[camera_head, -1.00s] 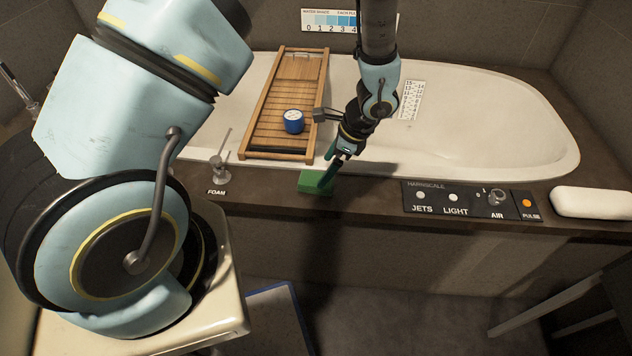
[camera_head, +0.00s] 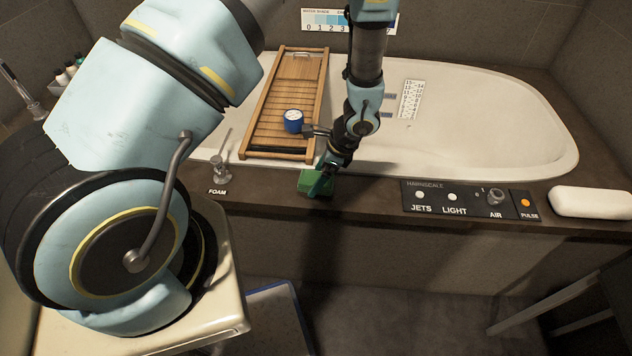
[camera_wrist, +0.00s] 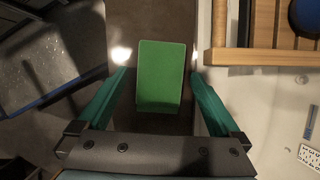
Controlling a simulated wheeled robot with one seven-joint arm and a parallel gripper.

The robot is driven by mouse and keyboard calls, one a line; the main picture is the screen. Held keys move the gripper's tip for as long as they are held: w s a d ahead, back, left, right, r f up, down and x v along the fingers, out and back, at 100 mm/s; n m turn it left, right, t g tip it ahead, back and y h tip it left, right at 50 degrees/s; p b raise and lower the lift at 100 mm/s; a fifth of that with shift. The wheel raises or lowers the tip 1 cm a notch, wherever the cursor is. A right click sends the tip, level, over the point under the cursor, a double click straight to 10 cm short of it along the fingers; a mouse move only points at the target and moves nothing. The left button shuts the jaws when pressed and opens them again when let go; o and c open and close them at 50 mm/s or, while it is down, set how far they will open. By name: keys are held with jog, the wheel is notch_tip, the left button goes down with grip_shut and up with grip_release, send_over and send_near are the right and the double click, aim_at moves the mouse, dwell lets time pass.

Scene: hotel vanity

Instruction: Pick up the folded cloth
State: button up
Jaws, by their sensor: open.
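The folded cloth is a green rectangular block-like bundle (camera_wrist: 163,76). It lies on the dark tub ledge, and in the head view its green (camera_head: 306,181) is partly hidden behind my gripper. My gripper (camera_head: 318,188) is at the cloth, pointing down. In the wrist view my gripper (camera_wrist: 158,78) is open, with one green finger on each side of the cloth and a gap to each. The cloth lies ahead of and between the fingers. I cannot tell how far above the ledge the fingertips are.
A foam tap (camera_head: 220,170) stands left. A control panel (camera_head: 470,199) and white bar (camera_head: 592,202) lie right along the ledge.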

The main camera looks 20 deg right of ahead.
jog(key=shift+f, duration=0.15)
jog(key=c, duration=1.4)
jog(key=shift+o, duration=0.2)
jog(key=shift+r+p, duration=0.3)
jog(key=shift+r, duration=0.15)
notch_tip(320, 180, up, 10)
jog(key=shift+f+b, duration=0.15)
jog(key=shift+b, duration=0.25)
